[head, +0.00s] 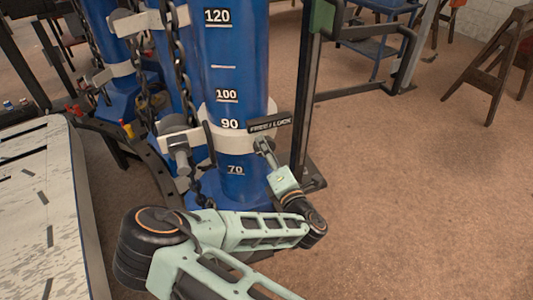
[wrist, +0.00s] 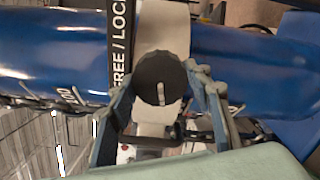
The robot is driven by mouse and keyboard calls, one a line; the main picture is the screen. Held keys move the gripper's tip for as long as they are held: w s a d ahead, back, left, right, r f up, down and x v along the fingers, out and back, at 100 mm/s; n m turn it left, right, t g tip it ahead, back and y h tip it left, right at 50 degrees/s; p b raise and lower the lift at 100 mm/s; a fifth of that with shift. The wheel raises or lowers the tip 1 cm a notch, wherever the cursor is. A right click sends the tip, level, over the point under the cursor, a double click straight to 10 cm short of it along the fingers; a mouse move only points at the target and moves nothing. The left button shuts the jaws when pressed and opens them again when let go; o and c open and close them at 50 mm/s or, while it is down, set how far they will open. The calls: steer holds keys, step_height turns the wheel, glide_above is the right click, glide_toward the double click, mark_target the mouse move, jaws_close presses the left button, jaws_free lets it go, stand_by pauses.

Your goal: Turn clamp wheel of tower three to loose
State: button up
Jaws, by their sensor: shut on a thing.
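The clamp wheel (wrist: 150,72) is a round black knob with a pale line mark, on a white collar (wrist: 160,22) around a blue tower (wrist: 240,62). In the wrist view my gripper (wrist: 166,82) has a finger on each side of the wheel and is shut on it. A black FREE / LOCK plate (wrist: 120,45) lies beside the wheel. In the head view my gripper (head: 262,145) reaches the right side of the collar (head: 238,138), just under the plate (head: 269,122). There my gripper hides the wheel. No tower number is readable on the blue tower (head: 237,75).
Another blue tower (head: 144,60) with chains (head: 180,62) stands at the left. A dark upright frame post (head: 303,95) stands close to the right of my gripper. A pale marked platform (head: 42,190) lies at the left.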

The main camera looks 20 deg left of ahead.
steer(key=n+b, duration=0.4)
steer(key=n, duration=0.7)
steer(key=shift+n, duration=0.3)
stand_by(0.4)
steer(key=o, duration=1.2)
steer(key=shift+c, duration=0.2)
steer(key=v, duration=0.7)
steer(key=shift+s+d, duration=0.2)
